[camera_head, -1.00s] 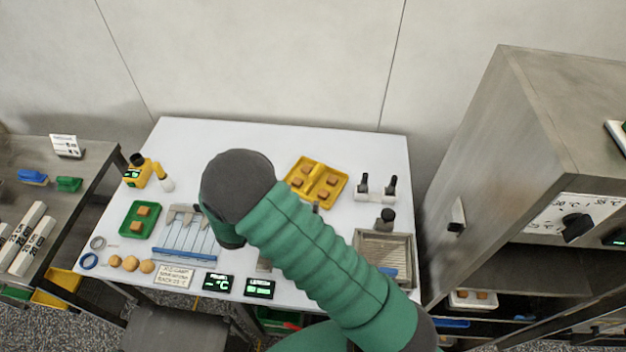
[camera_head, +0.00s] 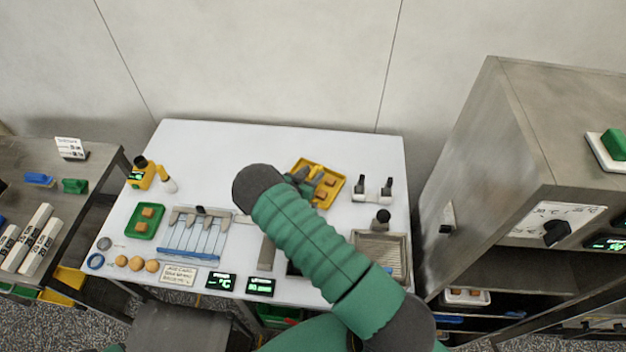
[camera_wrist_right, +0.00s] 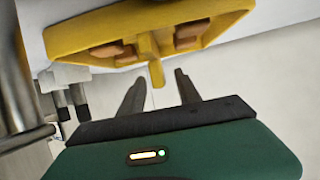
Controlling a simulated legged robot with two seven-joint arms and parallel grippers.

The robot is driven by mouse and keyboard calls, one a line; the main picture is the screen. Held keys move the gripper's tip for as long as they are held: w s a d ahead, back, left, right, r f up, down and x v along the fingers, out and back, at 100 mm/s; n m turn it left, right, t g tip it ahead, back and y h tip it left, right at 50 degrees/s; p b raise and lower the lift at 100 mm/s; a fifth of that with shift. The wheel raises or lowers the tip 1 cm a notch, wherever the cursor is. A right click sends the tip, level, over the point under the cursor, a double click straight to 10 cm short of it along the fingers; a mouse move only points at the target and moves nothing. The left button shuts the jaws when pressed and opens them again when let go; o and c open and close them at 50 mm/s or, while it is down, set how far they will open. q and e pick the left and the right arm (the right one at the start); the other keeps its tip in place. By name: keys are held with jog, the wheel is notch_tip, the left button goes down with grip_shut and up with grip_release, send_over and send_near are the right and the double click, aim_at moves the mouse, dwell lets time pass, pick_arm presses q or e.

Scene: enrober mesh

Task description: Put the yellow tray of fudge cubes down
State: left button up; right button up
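The yellow tray (camera_head: 343,181) with several brown fudge cubes is at the back right of the white table, seemingly resting on it. My right arm reaches over the table, and my right gripper (camera_head: 303,180) is at the tray's left side, partly hidden by the arm. In the right wrist view, the tray (camera_wrist_right: 220,10) fills the top, and a yellow tab stands out from its edge. My right gripper's dark fingers (camera_wrist_right: 160,80) are spread apart, with the tab between or just beyond their tips; contact is not visible. My left gripper is out of view.
A two-post stand (camera_head: 372,195) and a mesh tray (camera_head: 400,262) are to the right. A tall steel cabinet (camera_head: 480,180) borders the table's right. Clear table lies at the back left.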

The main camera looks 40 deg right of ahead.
jog(key=shift+w+d+f, duration=0.25)
jog(key=shift+w+d, duration=0.05)
jog(key=shift+d, duration=0.3)
grip_shut()
dwell(0.9)
